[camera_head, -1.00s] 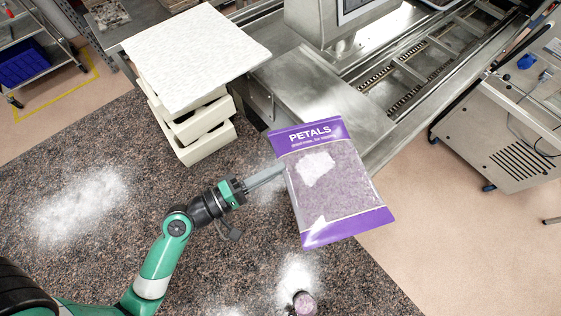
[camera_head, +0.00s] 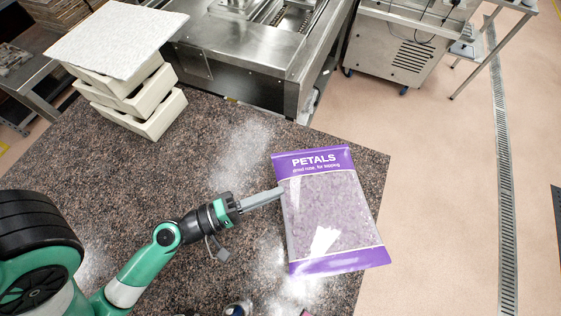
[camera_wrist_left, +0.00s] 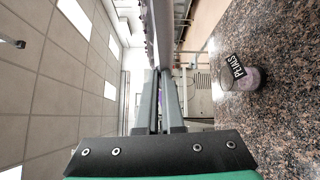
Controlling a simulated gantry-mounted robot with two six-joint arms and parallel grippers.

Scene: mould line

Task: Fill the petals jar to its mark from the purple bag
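The purple bag (camera_head: 328,210), marked PETALS, has a clear front with pale purple contents and purple bands at top and bottom. It hangs over the speckled counter with its printed end toward the back. My left gripper (camera_head: 279,193) is shut on the bag's left edge. In the left wrist view the fingers (camera_wrist_left: 163,100) are close together, with the bag largely hidden. A small jar (camera_wrist_left: 248,79) with a dark label and purplish contents stands on the counter in that view; its fill mark cannot be made out. My right gripper is in neither current view.
The speckled counter (camera_head: 150,180) has free room left of the bag. Stacked cream trays (camera_head: 140,100) under a white slab (camera_head: 118,38) stand at the back left. A steel machine (camera_head: 250,60) is behind. Small objects (camera_head: 238,309) are cut off at the bottom edge.

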